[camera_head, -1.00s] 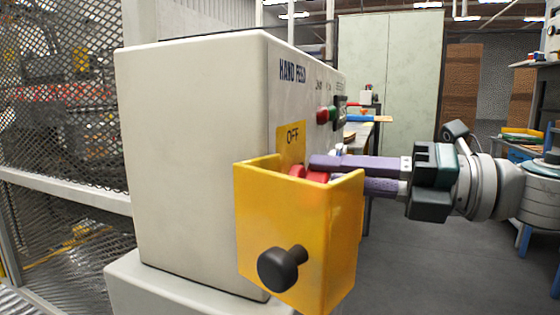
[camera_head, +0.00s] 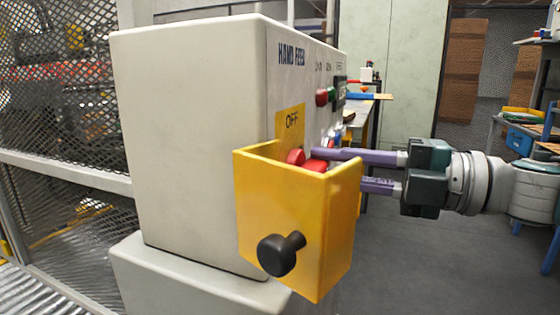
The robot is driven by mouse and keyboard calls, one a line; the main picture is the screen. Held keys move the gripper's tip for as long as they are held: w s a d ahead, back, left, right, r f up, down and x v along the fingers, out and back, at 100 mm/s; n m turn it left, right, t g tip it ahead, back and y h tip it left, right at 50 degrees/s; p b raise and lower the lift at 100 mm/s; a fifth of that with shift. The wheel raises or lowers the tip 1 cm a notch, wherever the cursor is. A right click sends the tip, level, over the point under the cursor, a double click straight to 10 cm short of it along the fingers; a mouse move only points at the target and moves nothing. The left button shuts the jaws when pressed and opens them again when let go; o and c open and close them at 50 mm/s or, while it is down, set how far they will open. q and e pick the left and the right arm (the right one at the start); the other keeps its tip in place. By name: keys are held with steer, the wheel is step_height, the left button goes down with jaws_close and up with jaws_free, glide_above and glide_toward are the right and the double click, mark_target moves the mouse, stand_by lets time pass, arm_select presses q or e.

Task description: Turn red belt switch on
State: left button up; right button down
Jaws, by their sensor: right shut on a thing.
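The red switch (camera_head: 296,157) sits inside an open-topped yellow guard (camera_head: 292,215) on the pale machine cabinet (camera_head: 190,140). Two red parts show above the guard's front wall; their lower portion is hidden. A yellow OFF label (camera_head: 291,120) is on the cabinet above them. My right gripper (camera_head: 337,165) comes in from the right with its purple fingers one above the other. Its upper finger reaches over the guard's side to the red parts. The lower fingertip is hidden behind the guard. The gripper is shut on the red switch. My left gripper is not in view.
A black knob (camera_head: 279,254) sticks out of the guard's front. A red and a green button (camera_head: 332,94) are on the cabinet's panel. A mesh fence (camera_head: 60,110) stands at the left. Open floor (camera_head: 420,270) lies to the right.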

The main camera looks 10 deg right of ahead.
stand_by(0.3)
steer(key=c, duration=0.8)
jaws_free()
steer(key=shift+o, duration=0.2)
steer(key=b+v, duration=0.1)
steer(key=v, duration=0.9)
steer(key=shift+b, duration=0.3)
